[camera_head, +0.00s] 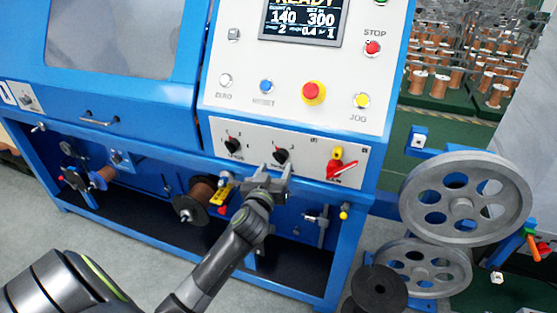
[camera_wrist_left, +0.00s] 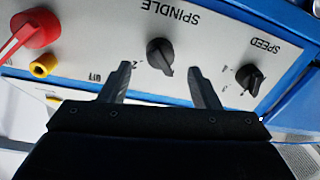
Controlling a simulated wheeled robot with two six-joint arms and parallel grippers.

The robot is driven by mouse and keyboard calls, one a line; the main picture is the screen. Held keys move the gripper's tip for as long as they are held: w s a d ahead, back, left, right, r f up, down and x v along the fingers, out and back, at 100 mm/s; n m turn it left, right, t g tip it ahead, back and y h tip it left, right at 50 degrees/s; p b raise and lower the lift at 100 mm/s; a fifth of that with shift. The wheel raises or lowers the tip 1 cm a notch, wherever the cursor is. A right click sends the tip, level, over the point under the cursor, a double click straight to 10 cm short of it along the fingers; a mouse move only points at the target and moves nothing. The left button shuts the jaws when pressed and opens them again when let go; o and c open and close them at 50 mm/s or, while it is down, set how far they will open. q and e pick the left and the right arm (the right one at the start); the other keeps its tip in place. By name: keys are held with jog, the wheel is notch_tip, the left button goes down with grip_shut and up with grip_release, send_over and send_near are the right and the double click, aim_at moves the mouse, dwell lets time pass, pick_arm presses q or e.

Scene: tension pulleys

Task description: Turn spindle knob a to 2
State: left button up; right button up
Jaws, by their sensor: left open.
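The black spindle knob (camera_head: 281,156) is on the white lower panel of the blue machine. It also shows in the wrist view (camera_wrist_left: 160,55), upside down, below the word SPINDLE. Its pointed side is seen, but the small numbers around it are too blurred to tell its setting surely. My left gripper (camera_head: 275,172) is open and empty just in front of and below the knob. In the wrist view its two fingers (camera_wrist_left: 161,78) stand on either side of the knob's line, apparently short of it. My right gripper is not in view.
The similar speed knob (camera_head: 233,144) sits left of the spindle knob, close to one finger in the wrist view. A red switch handle (camera_head: 341,168) is to the right. Above are buttons and a red mushroom button (camera_head: 313,92). Large grey pulleys (camera_head: 464,198) stand right.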

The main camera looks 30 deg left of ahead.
aim_at(279, 161)
pick_arm(q)
jog(key=shift+x, duration=2.15)
jog(key=c, duration=1)
